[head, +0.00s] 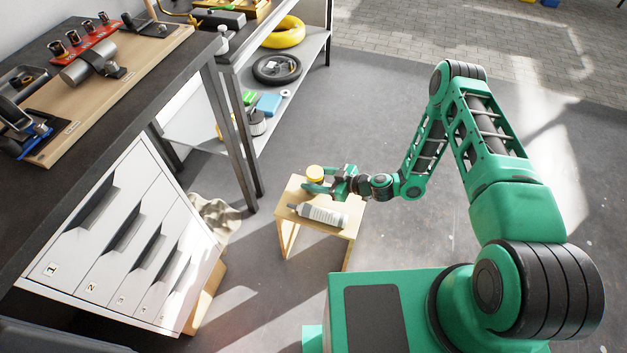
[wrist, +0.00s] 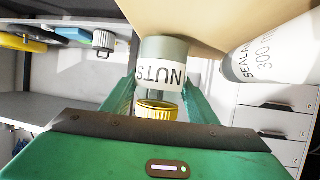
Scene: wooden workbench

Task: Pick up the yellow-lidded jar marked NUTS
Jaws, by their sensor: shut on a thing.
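The yellow-lidded jar (head: 315,173) is at the far left edge of the small wooden stool (head: 340,231) in the head view. In the wrist view the jar marked NUTS (wrist: 162,75) shows its white label and yellow lid between the two green fingers. My gripper (head: 318,188) is shut on the jar, with a finger on each side of it. In the head view the fingers hide most of the jar's body, and I cannot tell whether its base touches the stool top.
A white sealant cartridge (head: 322,215) lies on the stool close beside my gripper; it also shows in the wrist view (wrist: 275,55). A workbench with drawers (head: 115,240) stands to the left, and a shelf (head: 290,75) stands behind. The floor right of the stool is clear.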

